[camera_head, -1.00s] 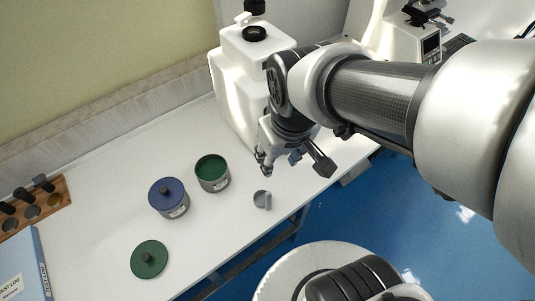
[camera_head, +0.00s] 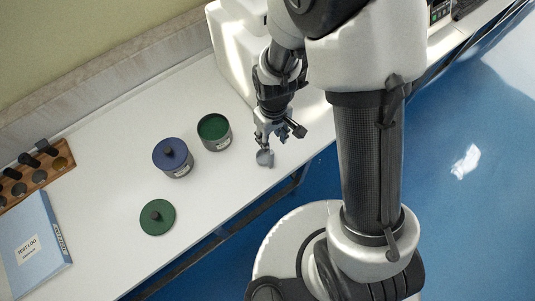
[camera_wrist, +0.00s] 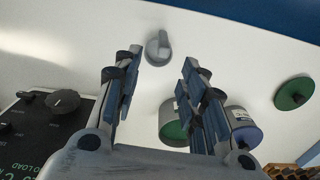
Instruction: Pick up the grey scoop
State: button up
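The grey scoop (camera_head: 265,158) lies on the white table near its front edge, to the right of the open green canister. In the wrist view the scoop (camera_wrist: 158,48) shows beyond the fingertips, in line with the gap between them. My gripper (camera_head: 266,140) is just above and behind the scoop in the head view. In the wrist view my gripper (camera_wrist: 160,68) has its two fingers spread wide with nothing between them. I cannot tell from the head view how high the fingertips are above the scoop.
A green lid (camera_head: 157,217) lies further front. A blue test log binder (camera_head: 32,245) and a wooden rack (camera_head: 40,170) are at the left. A white machine (camera_head: 236,50) stands behind.

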aim_at(272, 150)
notch_tip(272, 150, down, 6)
jog(key=shift+r+b, duration=0.1)
jog(key=shift+b, duration=0.5)
jog(key=f, duration=0.1)
jog(key=f+b, duration=0.1)
jog(key=f, duration=0.3)
jog(key=shift+w+a+b, duration=0.1)
jog(key=shift+a+b, duration=0.2)
grip_shut()
